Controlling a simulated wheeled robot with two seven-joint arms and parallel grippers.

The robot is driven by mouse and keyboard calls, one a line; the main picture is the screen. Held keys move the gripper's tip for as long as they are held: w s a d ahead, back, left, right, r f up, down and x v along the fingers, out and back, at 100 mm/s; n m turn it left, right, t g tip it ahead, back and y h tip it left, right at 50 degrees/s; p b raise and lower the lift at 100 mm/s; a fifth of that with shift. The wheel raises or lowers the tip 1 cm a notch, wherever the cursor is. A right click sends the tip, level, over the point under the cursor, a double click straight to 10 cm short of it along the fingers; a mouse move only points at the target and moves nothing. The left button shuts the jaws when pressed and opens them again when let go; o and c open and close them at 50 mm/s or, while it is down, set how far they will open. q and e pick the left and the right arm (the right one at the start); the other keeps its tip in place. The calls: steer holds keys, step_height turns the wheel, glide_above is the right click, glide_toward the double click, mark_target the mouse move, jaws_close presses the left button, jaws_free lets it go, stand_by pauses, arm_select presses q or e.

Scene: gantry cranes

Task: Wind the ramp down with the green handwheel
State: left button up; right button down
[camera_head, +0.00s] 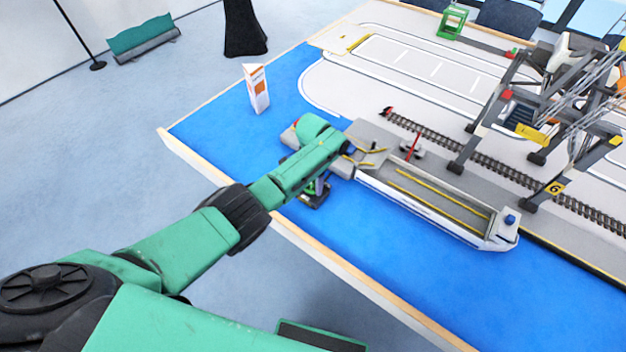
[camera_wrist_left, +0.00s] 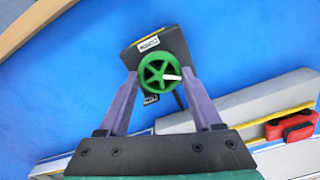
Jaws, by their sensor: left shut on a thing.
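The green handwheel (camera_wrist_left: 162,72) has spokes and a small white handle, and sits on a dark box (camera_wrist_left: 158,45) with a white label. My left gripper (camera_wrist_left: 160,76) has its two purple-grey fingers on either side of the wheel and is shut on it. In the head view my left gripper (camera_head: 317,188) is low over the blue surface, and my arm hides most of the wheel. A grey piece with yellow edges (camera_head: 366,160), which looks like the ramp, lies by the ship's end; its tilt is hard to tell. My right gripper is not in view.
A grey-and-white ship (camera_head: 440,210) lies right of my gripper along the quay. A white-and-orange sign (camera_head: 257,88) stands on the blue table (camera_head: 225,125). A crane (camera_head: 545,110) stands over the rails at the right. The blue area at the left is mostly free.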

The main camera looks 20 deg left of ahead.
arm_select(q)
steer(key=n, duration=0.5)
steer(key=shift+w+r+n+p, duration=0.1)
steer(key=shift+n+p, duration=0.2)
steer(key=n, duration=0.6)
steer(key=shift+a, duration=0.2)
steer(key=n, duration=0.6)
steer(key=shift+a+n+p, duration=0.1)
steer(key=shift+n+p, duration=0.2)
steer(key=shift+p, duration=0.1)
steer(key=n, duration=0.5)
steer(key=shift+n, duration=0.4)
steer(key=o, duration=1.4)
steer(key=shift+c, duration=0.2)
steer(key=shift+s, duration=0.2)
